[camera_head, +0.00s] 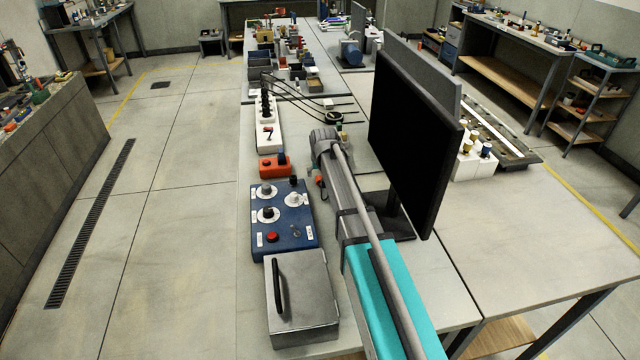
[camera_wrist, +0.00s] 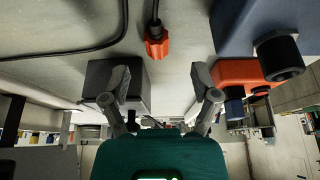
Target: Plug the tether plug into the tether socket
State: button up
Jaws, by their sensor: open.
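The orange tether plug (camera_wrist: 157,43), on a black cable, shows in the wrist view between and beyond my fingertips, apart from both. My gripper (camera_wrist: 160,84) is open and empty, its two grey fingers spread wide. In the head view the orange box (camera_head: 272,168) stands left of my arm. A small red-orange bit (camera_head: 319,181) beside my arm may be the plug.
A blue control box (camera_head: 284,222) with dials and a grey metal case (camera_head: 300,300) stand nearer on the bench. A white strip (camera_head: 268,137) lies beyond the orange box. A black monitor (camera_head: 413,140) rises right of my arm. A dark block (camera_wrist: 100,82) is behind my left finger.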

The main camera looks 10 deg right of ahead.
aim_at(319, 181)
jog(key=shift+f, duration=0.1)
jog(key=shift+d+b+x, duration=0.2)
jog(key=shift+b+x, duration=2.25)
jog(key=shift+x, duration=0.05)
jog(key=shift+c, duration=0.2)
jog(key=c, duration=1)
